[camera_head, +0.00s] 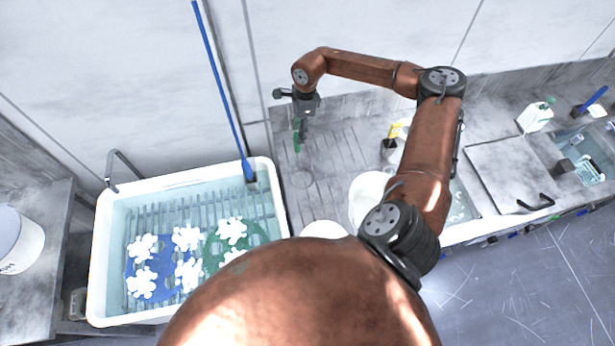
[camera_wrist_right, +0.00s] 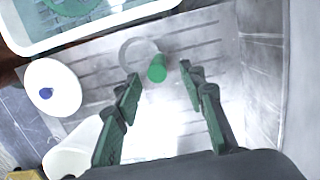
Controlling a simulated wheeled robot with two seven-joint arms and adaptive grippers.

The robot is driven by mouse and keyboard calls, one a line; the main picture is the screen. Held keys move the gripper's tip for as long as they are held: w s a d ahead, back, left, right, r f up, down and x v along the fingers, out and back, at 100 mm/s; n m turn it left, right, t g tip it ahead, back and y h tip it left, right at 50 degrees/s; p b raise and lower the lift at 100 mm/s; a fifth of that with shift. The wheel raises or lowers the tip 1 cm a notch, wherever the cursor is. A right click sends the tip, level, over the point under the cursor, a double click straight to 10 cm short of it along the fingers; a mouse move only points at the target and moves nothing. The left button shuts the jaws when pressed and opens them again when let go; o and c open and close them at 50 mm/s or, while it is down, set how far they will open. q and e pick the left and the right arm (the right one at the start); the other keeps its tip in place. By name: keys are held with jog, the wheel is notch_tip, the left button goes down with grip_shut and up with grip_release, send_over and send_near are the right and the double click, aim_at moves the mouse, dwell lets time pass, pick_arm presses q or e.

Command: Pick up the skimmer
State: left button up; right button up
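The skimmer seems to be the item with a green handle (camera_wrist_right: 157,68) and a pale ring (camera_wrist_right: 136,52) over the grooved metal drainboard in the right wrist view. In the head view a small green part (camera_head: 297,142) shows just below my right gripper (camera_head: 302,122); the rest is hard to make out. My right gripper also shows in the right wrist view (camera_wrist_right: 160,78). My left gripper is not in view.
A white tub (camera_head: 103,245) of water with white knobbed pieces stands left, a blue pole (camera_head: 222,90) leaning in it. A wall runs behind.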

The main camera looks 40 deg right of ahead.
jog(key=f+p, duration=0.1)
jog(key=f, duration=0.1)
jog(key=f+p, duration=0.1)
jog(key=f, duration=0.4)
jog(key=shift+w+a+p, duration=0.1)
jog(key=shift+a+p, duration=0.3)
jog(key=shift+f, duration=0.2)
jog(key=shift+c, duration=0.5)
grip_shut()
